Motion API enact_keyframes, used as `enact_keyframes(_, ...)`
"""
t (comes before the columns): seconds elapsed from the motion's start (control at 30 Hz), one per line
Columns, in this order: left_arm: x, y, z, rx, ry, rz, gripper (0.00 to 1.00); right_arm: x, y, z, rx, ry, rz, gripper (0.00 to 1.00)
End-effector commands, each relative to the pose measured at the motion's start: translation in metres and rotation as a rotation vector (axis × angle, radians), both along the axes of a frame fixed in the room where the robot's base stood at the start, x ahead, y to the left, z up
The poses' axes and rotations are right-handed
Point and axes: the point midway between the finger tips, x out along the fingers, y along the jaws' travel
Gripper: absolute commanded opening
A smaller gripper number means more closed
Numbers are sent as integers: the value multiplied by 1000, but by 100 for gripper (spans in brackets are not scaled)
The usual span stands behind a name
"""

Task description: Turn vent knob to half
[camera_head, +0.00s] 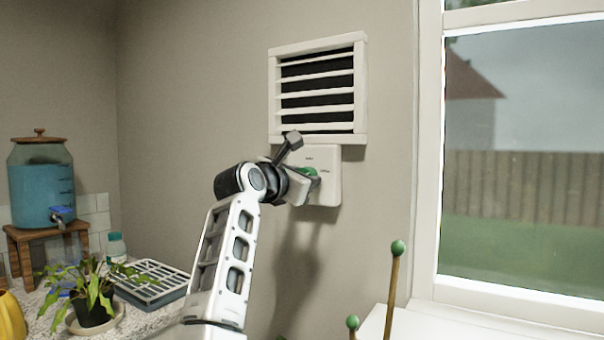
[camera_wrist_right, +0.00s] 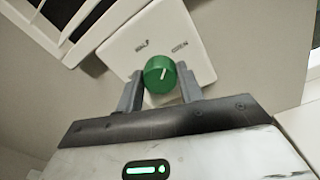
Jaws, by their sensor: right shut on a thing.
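The vent knob is a round green knob (camera_head: 309,172) on a white square plate (camera_head: 329,187) below the wall vent. In the right wrist view the knob (camera_wrist_right: 160,75) sits between the two grey fingers of my right gripper (camera_wrist_right: 160,92), which is shut on it. Its white pointer line points up, between the printed HALF mark (camera_wrist_right: 141,43) and the OPEN mark (camera_wrist_right: 180,45). In the head view my right gripper (camera_head: 306,170) reaches the plate from the left and partly hides the knob. My left gripper is not in view.
The white slatted vent (camera_head: 318,88) is just above the plate. A window (camera_head: 520,150) is at the right. At the left are a blue water dispenser (camera_head: 42,185), a potted plant (camera_head: 93,305) and a drying rack (camera_head: 150,280). Green-tipped stakes (camera_head: 395,270) rise at the lower right.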

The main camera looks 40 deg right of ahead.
Motion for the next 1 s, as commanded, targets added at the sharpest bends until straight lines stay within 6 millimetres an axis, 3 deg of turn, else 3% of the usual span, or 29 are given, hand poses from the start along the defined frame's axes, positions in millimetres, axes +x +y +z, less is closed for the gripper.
enact_keyframes(0.6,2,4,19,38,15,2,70,2,1,5,-163,556,1,14)
enact_keyframes(1.0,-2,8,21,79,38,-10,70,3,1,4,-236,801,0,14)
